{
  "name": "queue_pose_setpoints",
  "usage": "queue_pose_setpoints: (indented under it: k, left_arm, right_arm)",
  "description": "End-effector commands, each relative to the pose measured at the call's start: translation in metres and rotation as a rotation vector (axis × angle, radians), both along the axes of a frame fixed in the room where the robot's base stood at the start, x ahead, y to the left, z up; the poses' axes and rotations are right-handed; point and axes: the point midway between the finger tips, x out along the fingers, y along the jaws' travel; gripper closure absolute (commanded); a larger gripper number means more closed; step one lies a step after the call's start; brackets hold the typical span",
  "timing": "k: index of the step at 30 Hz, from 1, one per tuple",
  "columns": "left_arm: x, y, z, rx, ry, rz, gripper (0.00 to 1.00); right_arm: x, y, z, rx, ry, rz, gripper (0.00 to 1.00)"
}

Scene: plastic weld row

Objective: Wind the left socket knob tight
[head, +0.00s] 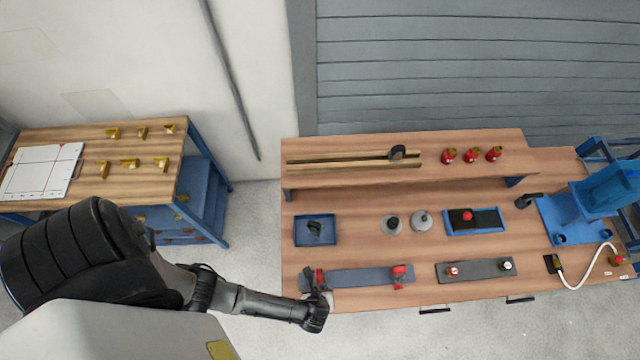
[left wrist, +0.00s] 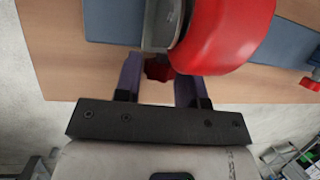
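A blue-grey bar (head: 357,280) lies near the bench's front edge with a red socket at each end. The left socket (head: 320,279) shows large and red in the left wrist view (left wrist: 225,35), beside a grey metal part (left wrist: 161,22). Its small dark red knob (left wrist: 157,69) sits between the fingers of my left gripper (left wrist: 159,78). The fingers are apart, one on each side of the knob; whether they press on it I cannot tell. In the head view my left gripper (head: 318,300) is at the bar's left end. My right gripper is not in view.
The right socket (head: 400,277) is at the bar's other end. A second grey bar (head: 476,271) lies to the right. Behind are a blue tray (head: 316,242), two grey round pieces and a blue holder (head: 488,229). A raised shelf (head: 450,180) runs along the back.

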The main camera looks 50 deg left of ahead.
Motion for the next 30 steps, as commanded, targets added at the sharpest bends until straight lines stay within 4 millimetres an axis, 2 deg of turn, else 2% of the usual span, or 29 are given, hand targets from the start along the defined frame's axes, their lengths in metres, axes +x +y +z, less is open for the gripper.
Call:
queue_pose_setpoints:
  k: [1, 9, 14, 21, 30]
  left_arm:
    - [0.0, 0.0, 0.0, 0.0, 0.0, 0.0, 0.68]
    - [0.0, 0.0, 0.0, 0.0, 0.0, 0.0, 0.93]
    - [0.001, -0.001, 0.003, 0.019, 0.028, 0.001, 0.94]
    - [0.004, -0.003, 0.003, 0.141, 0.206, 0.001, 0.93]
    - [0.005, -0.004, -0.001, 0.263, 0.387, 0.0, 0.93]
  right_arm:
    - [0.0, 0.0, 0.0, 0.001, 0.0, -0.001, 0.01]
    - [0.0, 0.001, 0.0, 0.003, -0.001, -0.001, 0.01]
    - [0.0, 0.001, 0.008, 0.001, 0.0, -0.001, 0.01]
    - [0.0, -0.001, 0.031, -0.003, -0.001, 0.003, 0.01]
    - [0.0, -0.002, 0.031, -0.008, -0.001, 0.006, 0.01]
